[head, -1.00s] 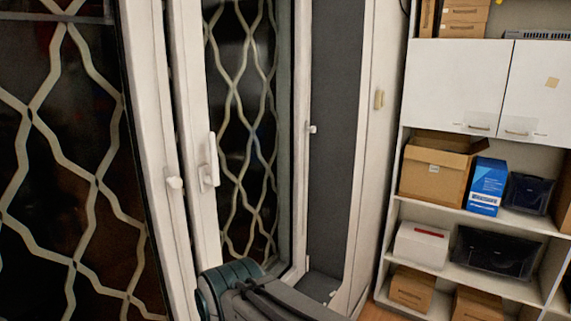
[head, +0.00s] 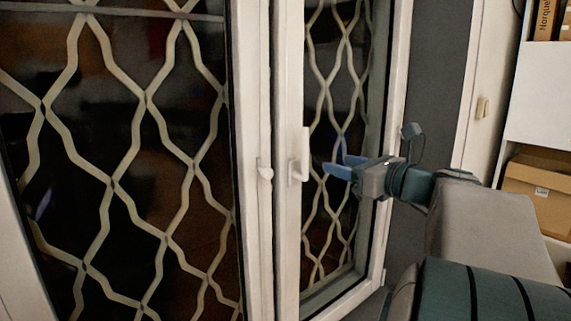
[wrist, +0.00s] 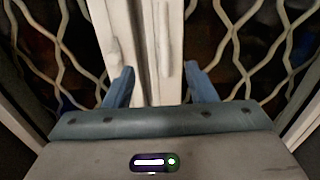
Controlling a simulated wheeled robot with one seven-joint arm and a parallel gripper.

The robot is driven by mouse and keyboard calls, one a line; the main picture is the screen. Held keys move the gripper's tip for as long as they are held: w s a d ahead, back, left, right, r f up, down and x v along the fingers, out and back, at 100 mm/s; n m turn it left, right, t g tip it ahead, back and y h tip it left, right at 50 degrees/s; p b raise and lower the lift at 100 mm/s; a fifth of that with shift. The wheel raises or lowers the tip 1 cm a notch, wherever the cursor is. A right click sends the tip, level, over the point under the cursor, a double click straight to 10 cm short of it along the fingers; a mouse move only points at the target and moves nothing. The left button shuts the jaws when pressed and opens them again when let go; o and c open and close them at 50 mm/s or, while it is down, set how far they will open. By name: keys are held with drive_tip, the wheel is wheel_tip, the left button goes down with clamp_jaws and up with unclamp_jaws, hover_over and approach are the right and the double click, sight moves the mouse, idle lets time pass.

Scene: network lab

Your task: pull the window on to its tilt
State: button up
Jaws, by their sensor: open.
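The window sash (head: 289,250) is white-framed with dark glass behind a pale wavy grille. I cannot tell whether it stands off its frame. Its white handle (head: 305,150) points upward from its base. The wrist view shows the fingers (wrist: 161,85) spread wide, level with the white frame.
A wide grilled pane (head: 120,120) fills the left. A shelf unit with a cardboard box (head: 537,190) stands at the right, beyond my arm.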

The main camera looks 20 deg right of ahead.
sight(305, 154)
drive_tip(key=x, duration=1.2)
drive_tip(key=shift+w+d+r+p, duration=0.3)
drive_tip(key=shift+w+r, duration=0.1)
drive_tip(key=shift+w, duration=0.1)
drive_tip(key=shift+c, duration=0.3)
clamp_jaws()
